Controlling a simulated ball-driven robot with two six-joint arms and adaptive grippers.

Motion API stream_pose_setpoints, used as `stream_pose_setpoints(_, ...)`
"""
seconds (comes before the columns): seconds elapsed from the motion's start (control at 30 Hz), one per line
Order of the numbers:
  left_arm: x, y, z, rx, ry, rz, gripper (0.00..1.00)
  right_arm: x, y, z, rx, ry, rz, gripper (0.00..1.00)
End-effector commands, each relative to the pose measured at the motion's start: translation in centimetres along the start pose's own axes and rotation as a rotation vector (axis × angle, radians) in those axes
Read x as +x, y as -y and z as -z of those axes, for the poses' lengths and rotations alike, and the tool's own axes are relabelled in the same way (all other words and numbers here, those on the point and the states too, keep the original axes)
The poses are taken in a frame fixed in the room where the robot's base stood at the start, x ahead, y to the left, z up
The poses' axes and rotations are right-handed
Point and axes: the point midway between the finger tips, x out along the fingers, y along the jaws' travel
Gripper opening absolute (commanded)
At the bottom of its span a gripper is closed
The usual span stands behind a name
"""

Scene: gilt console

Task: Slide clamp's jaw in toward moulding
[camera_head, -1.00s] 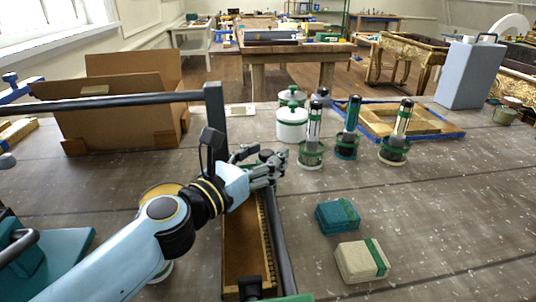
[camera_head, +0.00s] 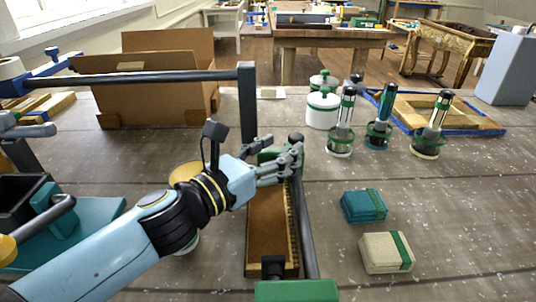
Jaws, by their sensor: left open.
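The clamp has a dark bar (camera_head: 305,228) running along the right side of the moulding (camera_head: 268,226), a brown wooden length with a gilt, beaded edge. One green jaw (camera_head: 267,156) is at the far end, partly hidden by my gripper. Another green part (camera_head: 297,291) is at the near end, cut by the bottom edge of the picture. My left gripper (camera_head: 291,166) is open at the far jaw, its fingers pointing right over the clamp's far end. Whether they touch the jaw I cannot tell. My right gripper is not in view.
A dark post with a crossbar (camera_head: 160,77) stands behind my left gripper, before a cardboard box (camera_head: 150,75). Teal (camera_head: 364,206) and cream (camera_head: 386,252) blocks lie right of the clamp. White jars (camera_head: 322,108) and several green-banded tools (camera_head: 341,125) stand beyond. The right foreground is clear.

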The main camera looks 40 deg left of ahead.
Motion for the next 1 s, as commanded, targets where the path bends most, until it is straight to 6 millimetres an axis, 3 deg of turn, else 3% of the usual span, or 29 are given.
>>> stream_pose_setpoints(0.37, -2.2, -0.1, 0.0, 0.001, 0.0, -0.001, 0.51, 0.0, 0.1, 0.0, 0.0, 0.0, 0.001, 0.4)
stream_pose_setpoints(1.0, -2.4, -0.1, 0.0, 0.001, 0.0, -0.002, 0.51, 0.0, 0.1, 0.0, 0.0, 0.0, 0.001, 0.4)
